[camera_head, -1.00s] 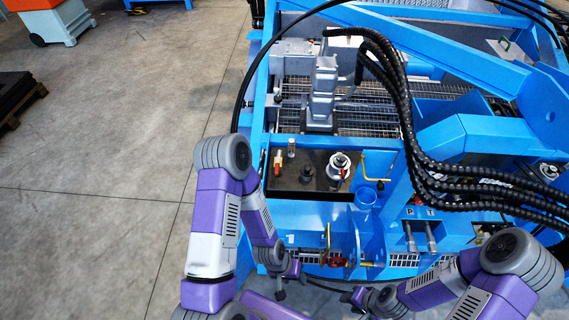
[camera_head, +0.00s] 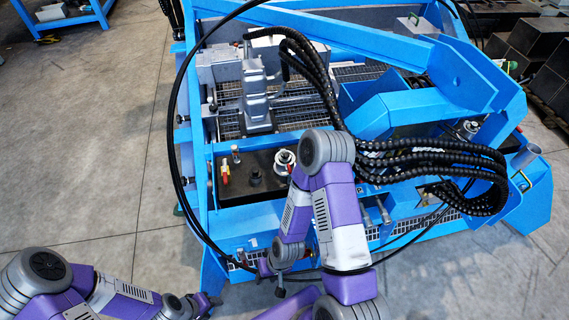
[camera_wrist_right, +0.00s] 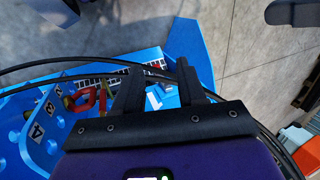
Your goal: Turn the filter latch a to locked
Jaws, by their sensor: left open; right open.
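The blue sieve machine (camera_head: 225,215) carries small red and yellow parts (camera_head: 240,259) on its near face, partly hidden by cables. In the right wrist view, a red and yellow handle (camera_wrist_right: 78,102) and a red ring-shaped piece (camera_wrist_right: 103,92) show left of the fingers. I cannot tell which part is filter latch a, or its position. My right gripper (camera_head: 275,281) is at the machine's near edge, right of those parts; its two fingers (camera_wrist_right: 158,68) are apart and empty. My left gripper (camera_head: 210,302) is open, low in front of the machine, away from the parts.
Black hoses (camera_head: 420,165) loop over the machine, and a thin black cable (camera_wrist_right: 60,63) crosses just beyond my right fingers. Bare concrete floor (camera_head: 95,150) lies left of the machine.

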